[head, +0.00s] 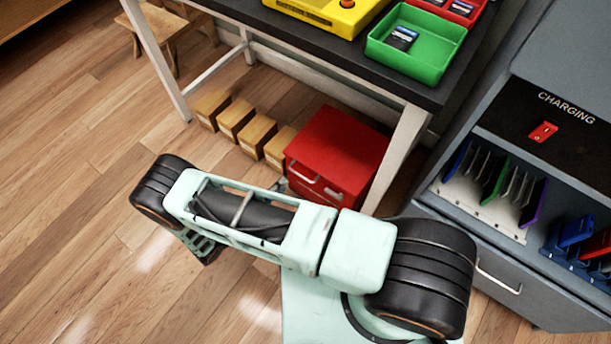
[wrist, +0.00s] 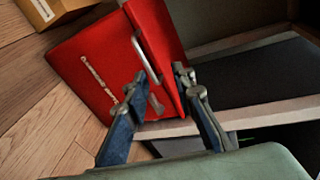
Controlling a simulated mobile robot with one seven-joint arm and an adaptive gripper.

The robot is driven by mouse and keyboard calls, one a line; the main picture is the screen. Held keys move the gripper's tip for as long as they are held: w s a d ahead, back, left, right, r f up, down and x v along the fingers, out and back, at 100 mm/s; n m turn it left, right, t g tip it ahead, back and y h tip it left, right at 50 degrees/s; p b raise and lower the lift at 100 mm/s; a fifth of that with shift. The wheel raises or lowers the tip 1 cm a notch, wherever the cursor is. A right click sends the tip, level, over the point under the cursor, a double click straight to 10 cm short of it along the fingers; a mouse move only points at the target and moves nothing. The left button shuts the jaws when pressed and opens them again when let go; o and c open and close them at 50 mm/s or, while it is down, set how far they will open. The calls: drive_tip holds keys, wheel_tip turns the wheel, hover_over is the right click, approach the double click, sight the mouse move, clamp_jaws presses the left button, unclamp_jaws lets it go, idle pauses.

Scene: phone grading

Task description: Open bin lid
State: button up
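The red bin (head: 345,150) stands on the floor under the table, beside its front right leg. Its lid looks shut, and a pale handle and a small fitting show on its front. In the wrist view the red bin (wrist: 85,55) fills the upper left, with a metal handle (wrist: 147,55) on its face near the lid seam. My gripper (wrist: 165,82) is open, its two fingers apart. The left fingertip is close to the handle's lower end, and the right is by the lid's edge. I cannot tell whether either touches. In the head view my arm hides most of the gripper.
Several cardboard boxes (head: 257,130) stand left of the bin. A white table leg (head: 398,160) is close on its right. The dark tabletop (head: 335,60) overhangs it, bearing a green tray (head: 440,62). A grey charging cabinet (head: 500,260) stands right. Floor at left is clear.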

sight(301, 175)
drive_tip(key=w+d+f+n, duration=0.1)
drive_tip(key=w+d, duration=0.1)
drive_tip(key=w+d+f+n+t+b, duration=0.1)
drive_tip(key=w+d+f, duration=0.1)
drive_tip(key=w+d+f+b, duration=0.1)
drive_tip(key=w+d+f, duration=0.1)
drive_tip(key=w+d, duration=0.1)
drive_tip(key=shift+f+n+y, duration=0.2)
drive_tip(key=shift+n+y, duration=0.1)
drive_tip(key=shift+n, duration=0.1)
drive_tip(key=shift+c, duration=0.4)
clamp_jaws()
